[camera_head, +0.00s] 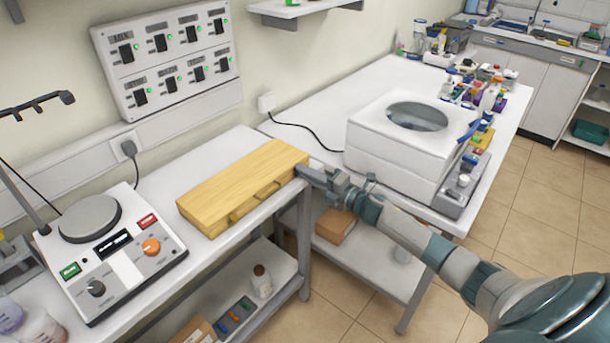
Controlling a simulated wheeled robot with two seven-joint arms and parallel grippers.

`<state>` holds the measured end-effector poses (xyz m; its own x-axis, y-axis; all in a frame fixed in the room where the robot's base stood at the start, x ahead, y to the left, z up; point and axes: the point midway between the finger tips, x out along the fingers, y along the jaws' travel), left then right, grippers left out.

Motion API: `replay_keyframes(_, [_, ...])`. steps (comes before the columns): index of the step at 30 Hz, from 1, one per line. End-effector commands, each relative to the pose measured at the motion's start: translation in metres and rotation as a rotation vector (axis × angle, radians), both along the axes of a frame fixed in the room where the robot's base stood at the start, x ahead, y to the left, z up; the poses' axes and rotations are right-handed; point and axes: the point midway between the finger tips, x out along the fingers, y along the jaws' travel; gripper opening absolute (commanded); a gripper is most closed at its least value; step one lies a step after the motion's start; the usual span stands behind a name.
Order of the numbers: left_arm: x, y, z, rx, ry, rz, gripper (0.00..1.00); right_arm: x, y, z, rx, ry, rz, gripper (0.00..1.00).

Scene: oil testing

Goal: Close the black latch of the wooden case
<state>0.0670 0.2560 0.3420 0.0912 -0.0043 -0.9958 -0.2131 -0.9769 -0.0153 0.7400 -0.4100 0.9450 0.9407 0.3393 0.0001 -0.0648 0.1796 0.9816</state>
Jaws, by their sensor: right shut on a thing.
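The wooden case (240,183) is pale yellow and lies on the left white table, with its lid down. A handle (255,201) shows on its front side. My right gripper (303,171) reaches in from the right and is at the right end of the case's front edge. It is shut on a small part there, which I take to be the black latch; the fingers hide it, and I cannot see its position. My left gripper is out of view.
A hotplate-like device (110,250) with knobs stands left of the case. A white box-shaped machine (412,140) stands on the right table (330,95). A switch panel (168,55) hangs on the wall behind. A lower shelf holds a small bottle (262,281).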

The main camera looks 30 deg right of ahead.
Motion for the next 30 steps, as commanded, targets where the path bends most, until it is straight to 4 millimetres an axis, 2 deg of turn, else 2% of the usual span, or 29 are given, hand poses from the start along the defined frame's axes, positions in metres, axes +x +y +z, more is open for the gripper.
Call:
replay_keyframes(11, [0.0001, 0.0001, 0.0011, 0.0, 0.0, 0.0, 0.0, 0.0019, -0.0061, -0.0005, 0.173, 0.064, -0.002, 0.0])
replay_keyframes(26, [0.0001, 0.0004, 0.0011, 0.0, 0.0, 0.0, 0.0, 0.002, -0.0068, -0.0009, 0.195, 0.072, -0.002, 0.0])
replay_keyframes(27, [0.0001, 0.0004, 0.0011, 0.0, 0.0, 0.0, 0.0, 0.002, -0.0068, -0.0009, 0.195, 0.072, -0.002, 0.2])
replay_keyframes(28, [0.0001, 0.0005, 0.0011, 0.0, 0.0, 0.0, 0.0, 0.002, -0.0068, -0.0009, 0.195, 0.072, -0.002, 0.27])
replay_keyframes(30, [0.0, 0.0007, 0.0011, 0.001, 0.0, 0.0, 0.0, 0.002, -0.0066, -0.0008, 0.195, 0.071, -0.002, 0.3])
